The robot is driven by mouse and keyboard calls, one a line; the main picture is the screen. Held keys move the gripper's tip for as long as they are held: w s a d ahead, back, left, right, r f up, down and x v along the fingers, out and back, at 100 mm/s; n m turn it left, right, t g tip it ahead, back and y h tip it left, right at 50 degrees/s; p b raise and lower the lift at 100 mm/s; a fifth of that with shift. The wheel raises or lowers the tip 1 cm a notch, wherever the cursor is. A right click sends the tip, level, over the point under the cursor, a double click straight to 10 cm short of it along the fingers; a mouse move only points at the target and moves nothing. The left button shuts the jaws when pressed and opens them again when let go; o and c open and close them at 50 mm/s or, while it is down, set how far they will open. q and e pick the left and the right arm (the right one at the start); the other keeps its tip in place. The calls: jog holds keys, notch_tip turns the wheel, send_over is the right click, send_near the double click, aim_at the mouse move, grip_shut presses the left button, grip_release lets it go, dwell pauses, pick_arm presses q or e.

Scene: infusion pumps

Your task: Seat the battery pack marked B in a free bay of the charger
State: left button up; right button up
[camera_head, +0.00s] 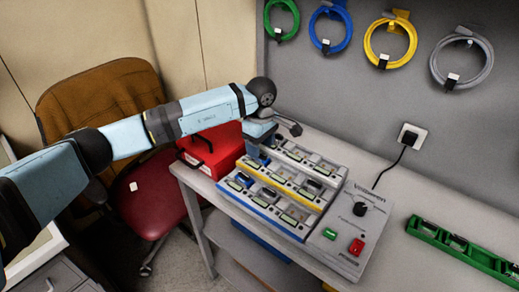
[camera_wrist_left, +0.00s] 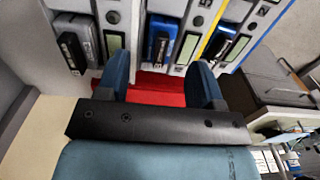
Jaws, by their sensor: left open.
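The charger (camera_head: 345,215) stands on the grey bench with rows of bays edged grey, yellow and blue. Several bays hold packs. In the left wrist view a grey pack (camera_wrist_left: 75,42), a blue pack (camera_wrist_left: 160,42) and a dark blue pack (camera_wrist_left: 222,42) sit in bays. No letter is readable, so I cannot tell which pack is B. My left gripper (camera_head: 262,138) is at the charger's far left end. In the left wrist view it (camera_wrist_left: 162,82) is open, with the blue pack ahead between its fingers and nothing gripped. My right gripper is not in view.
A red case (camera_head: 218,150) stands at the bench's left end, beside the charger. A green rail-like holder (camera_head: 465,248) lies to the right. A black cable runs from a wall socket (camera_head: 409,136) behind the charger. A chair (camera_head: 150,195) stands left of the bench.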

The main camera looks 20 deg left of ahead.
pick_arm(q)
notch_tip(320, 180, up, 13)
jog(key=shift+s+a+f+b, duration=0.15)
jog(key=shift+s+b, duration=0.25)
jog(key=shift+b, duration=0.05)
